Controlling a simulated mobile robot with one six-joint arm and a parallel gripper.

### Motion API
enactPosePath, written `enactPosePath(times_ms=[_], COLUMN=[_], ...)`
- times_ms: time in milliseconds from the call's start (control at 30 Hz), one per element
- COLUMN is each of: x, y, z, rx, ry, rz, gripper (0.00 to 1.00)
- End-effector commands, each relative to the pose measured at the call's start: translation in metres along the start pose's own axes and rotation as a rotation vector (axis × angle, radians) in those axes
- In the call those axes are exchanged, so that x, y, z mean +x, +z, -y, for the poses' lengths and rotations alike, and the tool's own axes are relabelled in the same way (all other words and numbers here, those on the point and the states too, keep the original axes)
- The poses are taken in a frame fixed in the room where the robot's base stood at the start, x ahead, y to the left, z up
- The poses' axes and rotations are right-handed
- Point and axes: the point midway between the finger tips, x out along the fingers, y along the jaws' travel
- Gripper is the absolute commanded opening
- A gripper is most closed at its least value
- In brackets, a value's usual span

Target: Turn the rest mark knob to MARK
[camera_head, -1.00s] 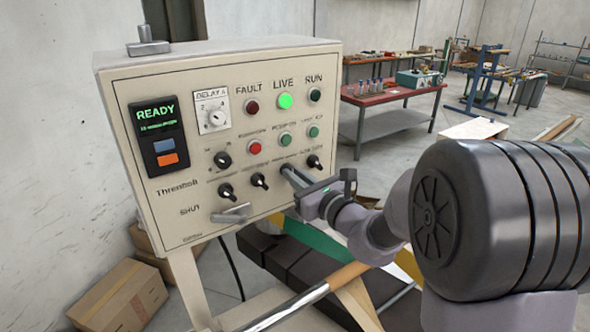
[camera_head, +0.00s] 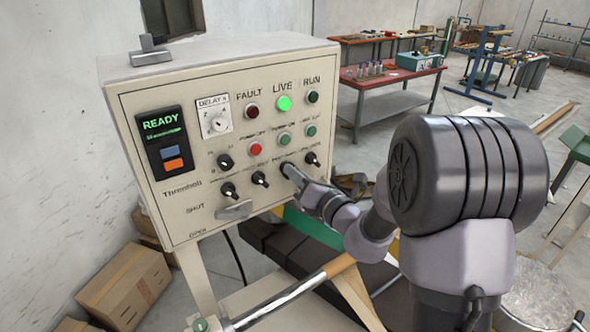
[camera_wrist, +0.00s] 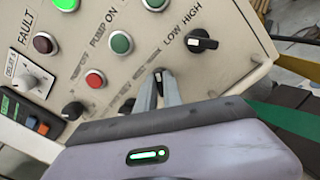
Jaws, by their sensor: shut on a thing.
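The cream control panel (camera_head: 225,130) faces me. A small dark knob (camera_wrist: 158,72) on its lower row sits between my fingertips in the wrist view. The lettering beside it is too blurred to read, and its pointer is mostly hidden by my fingers. My gripper (camera_wrist: 159,84) is shut on this knob. In the head view my gripper (camera_head: 288,170) reaches the panel from the lower right, and the fingers and hand cover most of the knob.
A LOW HIGH knob (camera_wrist: 201,41) lies just right of my fingers. Another black knob (camera_head: 260,179) is on the left. A metal lever (camera_head: 234,210) sticks out below. A green lamp (camera_head: 284,103) is lit under LIVE. Cardboard boxes (camera_head: 125,287) stand on the floor at left.

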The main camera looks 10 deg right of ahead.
Motion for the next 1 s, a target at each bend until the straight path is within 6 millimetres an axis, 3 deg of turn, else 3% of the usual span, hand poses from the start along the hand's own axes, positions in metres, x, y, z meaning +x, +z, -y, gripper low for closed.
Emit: enactPosePath(times_ms=[533,567,667,1000], x=[0.0001,0.0001,0.0001,-0.0020], y=[0.0009,0.0009,0.0007,0.0001], z=[0.0000,0.0000,0.0000,0.0004], rx=[0.024,0.024,0.023,0.023], ry=[0.000,0.000,0.000,-0.001], rz=[0.002,0.002,0.002,0.001], gripper=[0.00,0.13,0.32,0.33])
